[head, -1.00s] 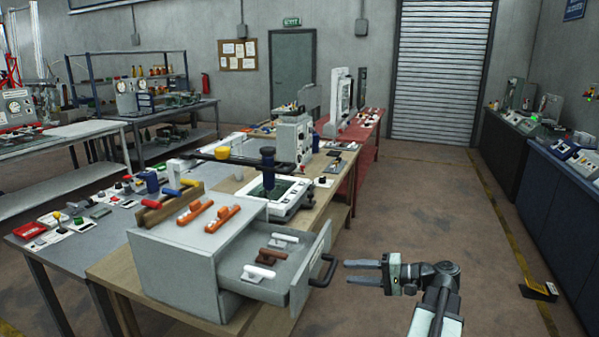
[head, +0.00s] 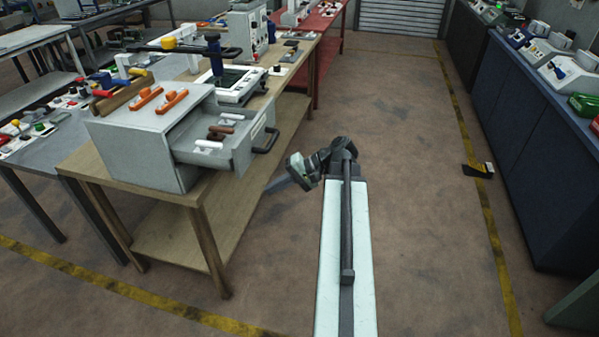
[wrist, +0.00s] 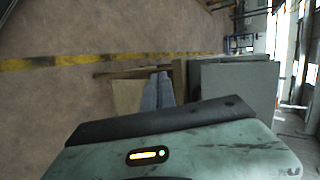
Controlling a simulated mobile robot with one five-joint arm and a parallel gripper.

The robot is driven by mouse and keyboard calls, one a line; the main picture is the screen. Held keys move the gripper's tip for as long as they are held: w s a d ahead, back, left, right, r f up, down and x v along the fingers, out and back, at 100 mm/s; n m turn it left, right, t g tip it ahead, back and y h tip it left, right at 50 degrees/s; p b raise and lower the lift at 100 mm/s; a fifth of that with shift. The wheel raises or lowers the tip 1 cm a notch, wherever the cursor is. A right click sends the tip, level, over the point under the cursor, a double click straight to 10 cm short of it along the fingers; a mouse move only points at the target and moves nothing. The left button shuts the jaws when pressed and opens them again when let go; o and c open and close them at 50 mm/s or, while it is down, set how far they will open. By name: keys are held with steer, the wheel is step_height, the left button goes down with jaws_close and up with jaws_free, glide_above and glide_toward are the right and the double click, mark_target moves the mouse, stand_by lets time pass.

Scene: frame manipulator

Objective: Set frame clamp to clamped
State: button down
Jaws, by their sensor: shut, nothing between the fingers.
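A white instrument with a dark panel (head: 242,82) stands on the wooden bench behind the drawer box. My gripper (head: 270,188) is shut and empty, low in front of the bench's right side, apart from the drawer and the instrument. Its fingers also show close together in the wrist view (wrist: 158,92); the instrument cannot be made out there.
A grey box (head: 140,135) has its drawer (head: 243,150) pulled out, with a black handle (head: 266,141) jutting over the aisle. Orange-handled items lie on top. The wooden bench (head: 75,168) has a lower shelf.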

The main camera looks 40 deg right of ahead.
steer(key=w+a+f+n+g+h, duration=0.1)
steer(key=a+f+n+g+h, duration=0.1)
steer(key=a, duration=0.7)
steer(key=w+a+f+n+g+h+p, duration=0.1)
steer(key=a+f+n+g+h, duration=0.2)
steer(key=a, duration=0.6)
steer(key=w+a+f+n+g+h, duration=0.1)
steer(key=a+f+n+g+h, duration=0.1)
steer(key=a, duration=0.7)
step_height(320, 180, down, 2)
steer(key=shift+a+f+n+h, duration=0.15)
steer(key=shift+a+n+h, duration=0.1)
steer(key=shift+n+h, duration=0.6)
